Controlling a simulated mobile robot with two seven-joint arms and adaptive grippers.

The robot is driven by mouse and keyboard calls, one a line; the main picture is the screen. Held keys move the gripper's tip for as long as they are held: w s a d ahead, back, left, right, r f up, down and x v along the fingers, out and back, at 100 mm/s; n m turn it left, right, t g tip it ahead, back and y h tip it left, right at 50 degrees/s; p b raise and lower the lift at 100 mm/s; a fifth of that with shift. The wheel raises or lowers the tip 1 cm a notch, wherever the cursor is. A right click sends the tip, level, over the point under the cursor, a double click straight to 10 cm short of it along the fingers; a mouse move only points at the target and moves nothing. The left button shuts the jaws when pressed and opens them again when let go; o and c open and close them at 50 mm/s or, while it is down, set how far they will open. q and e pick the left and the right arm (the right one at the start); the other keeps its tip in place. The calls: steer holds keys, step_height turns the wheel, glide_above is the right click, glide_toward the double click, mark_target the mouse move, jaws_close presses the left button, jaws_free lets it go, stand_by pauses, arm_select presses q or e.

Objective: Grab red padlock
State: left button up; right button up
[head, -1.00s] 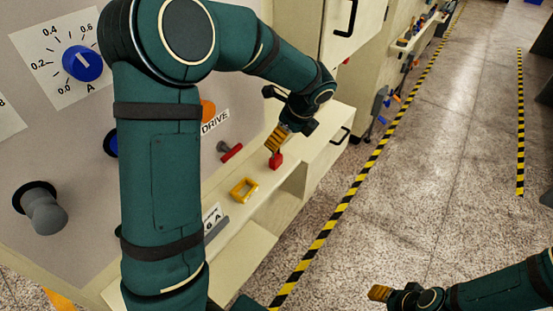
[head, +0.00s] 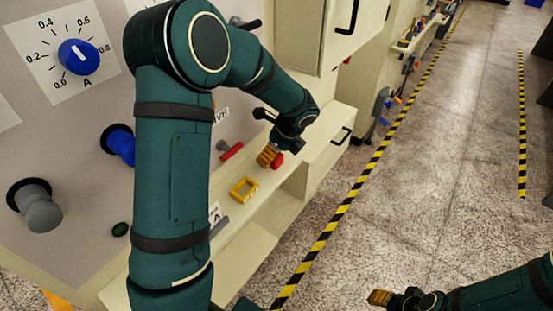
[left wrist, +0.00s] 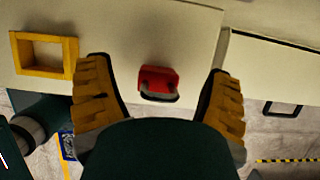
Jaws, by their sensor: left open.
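The red padlock (left wrist: 158,80) rests on the cream ledge, with its grey shackle toward me in the left wrist view. It also shows in the head view (head: 278,160), partly hidden behind my left gripper (head: 268,155). In the left wrist view my left gripper (left wrist: 160,95) is open, with one yellow finger on each side of the padlock and clear gaps to both. My right gripper (head: 380,297) is at the lower right of the head view, over the floor and away from the ledge. Its finger opening cannot be made out.
A yellow rectangular frame (head: 244,190) lies on the ledge (head: 262,207) near the padlock. A red handle (head: 232,151) sticks out of the panel above. Knobs, including a blue dial (head: 78,57), fill the panel at left. Open floor lies to the right.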

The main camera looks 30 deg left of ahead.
arm_select(q)
jaws_close()
steer(key=shift+s+d, duration=0.1)
stand_by(0.3)
